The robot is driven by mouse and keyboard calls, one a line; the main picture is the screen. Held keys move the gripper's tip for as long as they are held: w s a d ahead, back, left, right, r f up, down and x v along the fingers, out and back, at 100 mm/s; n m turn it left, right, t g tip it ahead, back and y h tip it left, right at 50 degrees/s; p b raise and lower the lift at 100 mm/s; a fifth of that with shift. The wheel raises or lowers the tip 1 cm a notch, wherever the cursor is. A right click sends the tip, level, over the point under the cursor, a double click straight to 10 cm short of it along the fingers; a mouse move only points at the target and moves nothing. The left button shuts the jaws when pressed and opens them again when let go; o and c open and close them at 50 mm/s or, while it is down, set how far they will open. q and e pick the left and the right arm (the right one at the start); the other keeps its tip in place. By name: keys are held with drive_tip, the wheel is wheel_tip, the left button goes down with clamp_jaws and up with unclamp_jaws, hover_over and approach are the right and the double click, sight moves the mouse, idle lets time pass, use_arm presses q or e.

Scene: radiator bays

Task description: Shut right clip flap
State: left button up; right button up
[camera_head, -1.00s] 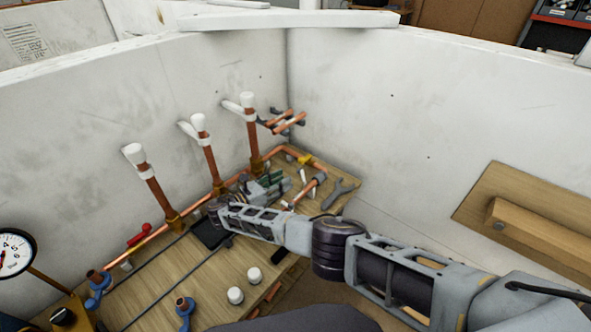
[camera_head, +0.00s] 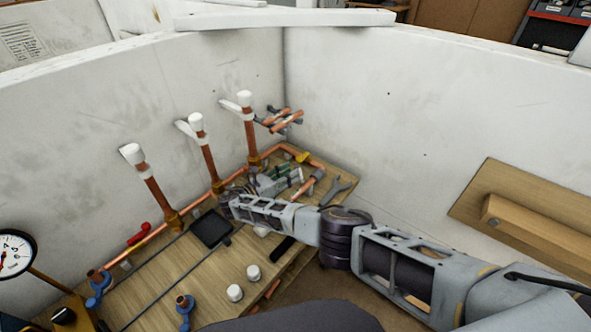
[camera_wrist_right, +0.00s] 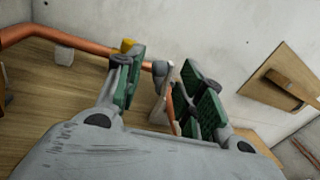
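Three upright copper pipes stand along the left wall, each with a white piece at its top. The right clip (camera_head: 244,98) is the white piece on the rightmost pipe. Its white flap (camera_head: 229,106) sticks out to the left; how far it stands open is too small to tell. My right gripper (camera_head: 268,182) is low over the board, below and slightly right of that clip, and not touching it. In the right wrist view its green-padded fingers (camera_wrist_right: 163,88) are spread apart. A pale tool and a copper-coloured piece show between them, apparently beyond, not gripped. My left gripper is not in view.
The wooden board (camera_head: 165,270) carries a copper pipe run, a dark pad (camera_head: 211,228), white caps (camera_head: 235,292), a spanner (camera_head: 337,187) and other tools. A bracket with short copper pieces (camera_head: 281,119) is at the corner. A pressure gauge (camera_head: 14,252) is at left.

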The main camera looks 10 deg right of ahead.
drive_tip(key=shift+x, duration=1)
drive_tip(key=shift+w+d, duration=0.25)
drive_tip(key=shift+d, duration=0.3)
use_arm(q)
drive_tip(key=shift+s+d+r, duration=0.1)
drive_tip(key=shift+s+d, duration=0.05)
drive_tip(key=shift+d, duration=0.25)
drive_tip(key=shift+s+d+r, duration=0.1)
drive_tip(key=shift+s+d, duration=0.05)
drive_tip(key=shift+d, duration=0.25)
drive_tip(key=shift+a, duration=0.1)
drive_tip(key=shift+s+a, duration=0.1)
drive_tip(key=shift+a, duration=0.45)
use_arm(e)
drive_tip(key=shift+r, duration=0.15)
clamp_jaws()
